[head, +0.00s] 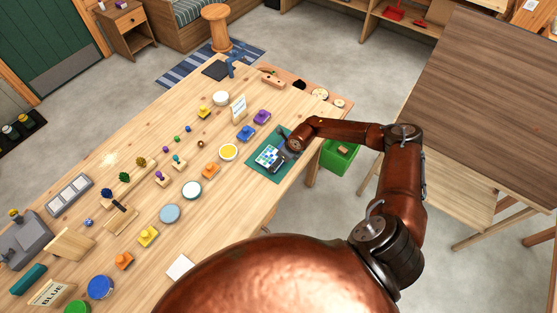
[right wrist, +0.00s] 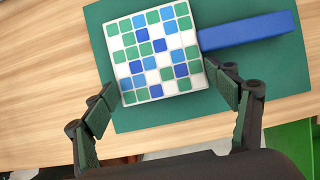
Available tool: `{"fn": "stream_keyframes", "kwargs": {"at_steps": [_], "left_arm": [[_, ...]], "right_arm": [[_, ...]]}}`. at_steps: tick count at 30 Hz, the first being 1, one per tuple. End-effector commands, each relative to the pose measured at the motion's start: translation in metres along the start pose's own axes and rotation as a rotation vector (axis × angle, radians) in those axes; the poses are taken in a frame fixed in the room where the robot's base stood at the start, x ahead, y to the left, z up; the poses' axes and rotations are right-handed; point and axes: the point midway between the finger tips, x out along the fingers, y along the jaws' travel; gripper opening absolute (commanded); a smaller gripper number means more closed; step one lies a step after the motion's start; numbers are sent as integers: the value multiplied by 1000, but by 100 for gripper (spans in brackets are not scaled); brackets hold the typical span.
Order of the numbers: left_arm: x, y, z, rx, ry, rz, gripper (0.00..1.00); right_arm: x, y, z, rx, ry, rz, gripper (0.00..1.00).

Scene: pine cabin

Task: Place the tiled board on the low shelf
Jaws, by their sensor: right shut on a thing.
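The tiled board (head: 268,157) is white with small green, light blue and dark blue square tiles. It is on or just above a dark green mat (head: 275,177) at the worktable's right edge; I cannot tell whether it touches. A pale, low wooden shelf (head: 450,188) shows beneath the dark-topped table at right. My left gripper is out of view.
A blue bar (right wrist: 250,30) lies on the mat beside the board. Several knobbed blocks and discs cover the worktable (head: 215,245). A green bin (head: 339,158) stands on the floor by the table's edge. The dark tabletop (head: 490,100) is clear.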

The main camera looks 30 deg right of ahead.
Motion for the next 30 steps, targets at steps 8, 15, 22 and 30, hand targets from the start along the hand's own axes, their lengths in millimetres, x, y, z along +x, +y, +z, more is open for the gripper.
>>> {"fn": "stream_keyframes", "kwargs": {"at_steps": [8, 15, 22, 30], "left_arm": [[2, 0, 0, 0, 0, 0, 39], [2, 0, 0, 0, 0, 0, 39], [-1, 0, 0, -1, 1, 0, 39], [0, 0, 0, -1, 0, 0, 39]], "right_arm": [[2, 0, -1, 0, 0, 0, 89], [2, 0, 0, 0, 0, 0, 97], [-2, 0, 1, 0, -1, -1, 97], [-45, -2, 0, -2, -1, -2, 97]]}}
